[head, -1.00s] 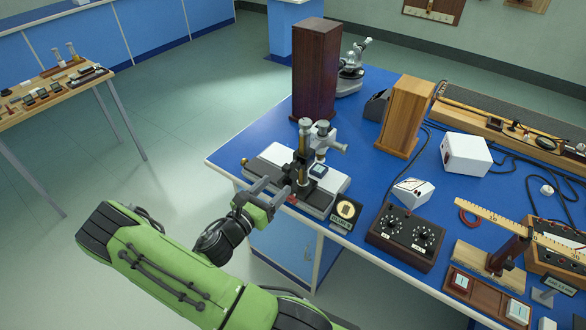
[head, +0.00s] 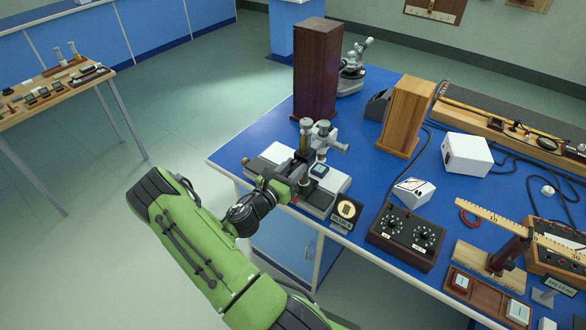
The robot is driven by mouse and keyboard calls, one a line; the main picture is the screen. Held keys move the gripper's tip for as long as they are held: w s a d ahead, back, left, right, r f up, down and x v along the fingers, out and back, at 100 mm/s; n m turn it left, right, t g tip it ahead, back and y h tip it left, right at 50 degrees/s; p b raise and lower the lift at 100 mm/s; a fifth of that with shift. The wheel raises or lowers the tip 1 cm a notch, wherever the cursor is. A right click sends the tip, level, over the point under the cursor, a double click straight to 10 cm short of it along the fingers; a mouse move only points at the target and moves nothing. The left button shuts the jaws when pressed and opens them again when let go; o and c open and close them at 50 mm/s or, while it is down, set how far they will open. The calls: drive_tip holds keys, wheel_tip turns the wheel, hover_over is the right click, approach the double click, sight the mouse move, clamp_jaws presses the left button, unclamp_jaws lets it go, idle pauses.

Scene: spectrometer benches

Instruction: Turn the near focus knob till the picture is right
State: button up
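A black card (head: 346,212) with a pale round picture stands at the base's front right. My gripper (head: 288,182) is at the near side of the instrument's column, where its fingers overlap the dark mechanism. The near focus knob is not clearly visible there. I cannot tell finger opening or grip.
A tall dark wooden box (head: 316,70) and a lighter wooden box (head: 405,117) stand behind the instrument. Floor left of the bench (head: 215,175) is clear.

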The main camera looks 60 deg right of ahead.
drive_tip(key=shift+c, duration=1.1)
drive_tip(key=shift+m, duration=0.3)
drive_tip(key=m+b, duration=0.1)
drive_tip(key=m, duration=0.2)
drive_tip(key=shift+f+m+b, duration=0.1)
drive_tip(key=shift+m+b, duration=0.2)
drive_tip(key=shift+b, duration=0.1)
drive_tip(key=m+b, duration=0.2)
drive_tip(key=m, duration=0.1)
drive_tip(key=shift+m, duration=0.3)
drive_tip(key=shift+s+f+m+b, duration=0.1)
drive_tip(key=shift+m+b, duration=2.8)
drive_tip(key=shift+m, duration=1.1)
